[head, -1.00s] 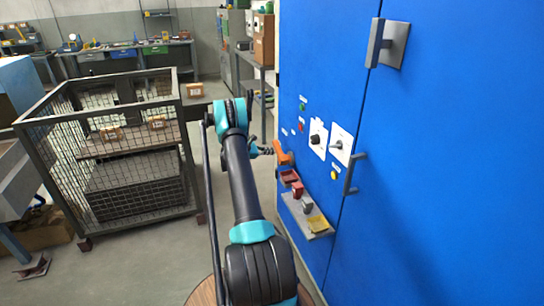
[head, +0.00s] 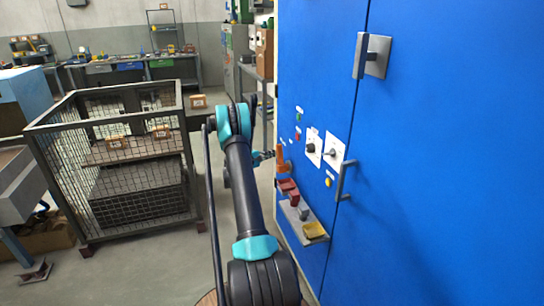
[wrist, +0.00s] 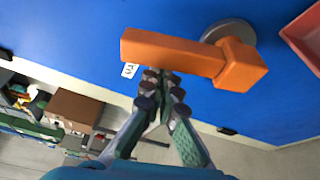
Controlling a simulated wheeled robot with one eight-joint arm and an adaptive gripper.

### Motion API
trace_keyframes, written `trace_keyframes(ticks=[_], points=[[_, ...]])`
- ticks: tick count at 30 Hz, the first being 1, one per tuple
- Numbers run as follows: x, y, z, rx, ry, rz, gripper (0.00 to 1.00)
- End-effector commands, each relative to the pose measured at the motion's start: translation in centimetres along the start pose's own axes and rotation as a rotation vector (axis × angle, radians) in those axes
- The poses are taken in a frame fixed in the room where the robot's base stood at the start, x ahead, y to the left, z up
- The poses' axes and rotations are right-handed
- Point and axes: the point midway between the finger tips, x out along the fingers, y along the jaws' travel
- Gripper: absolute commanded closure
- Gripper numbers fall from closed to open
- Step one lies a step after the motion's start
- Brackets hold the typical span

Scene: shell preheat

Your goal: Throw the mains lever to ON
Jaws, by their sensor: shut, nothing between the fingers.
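The orange mains lever (head: 281,158) is mounted on the blue cabinet front, standing nearly upright in the head view. In the wrist view the lever (wrist: 175,54) runs left from its hub, which sits on a round grey plate. A small white label shows beside its free end; I cannot read it surely. My gripper (head: 267,155) is just left of the lever in the head view. In the wrist view my gripper (wrist: 161,84) is shut and empty, its fingertips at the lever's long edge. I cannot tell whether they touch it.
A red tray (head: 287,187) and a shelf with a yellow item (head: 314,230) are below the lever. Two white switch plates (head: 334,152) and a door handle (head: 345,180) are to its right. A mesh cage (head: 190,150) stands at left, with open floor between.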

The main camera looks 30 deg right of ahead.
Motion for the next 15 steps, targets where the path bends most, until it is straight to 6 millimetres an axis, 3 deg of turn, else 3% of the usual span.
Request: trace_keyframes(ticks=[3,15], points=[[-0.2,0.2,0.9,0.073,-0.003,0.025,1.0],[-0.8,0.2,2.6,0.067,-0.003,0.023,1.0]])
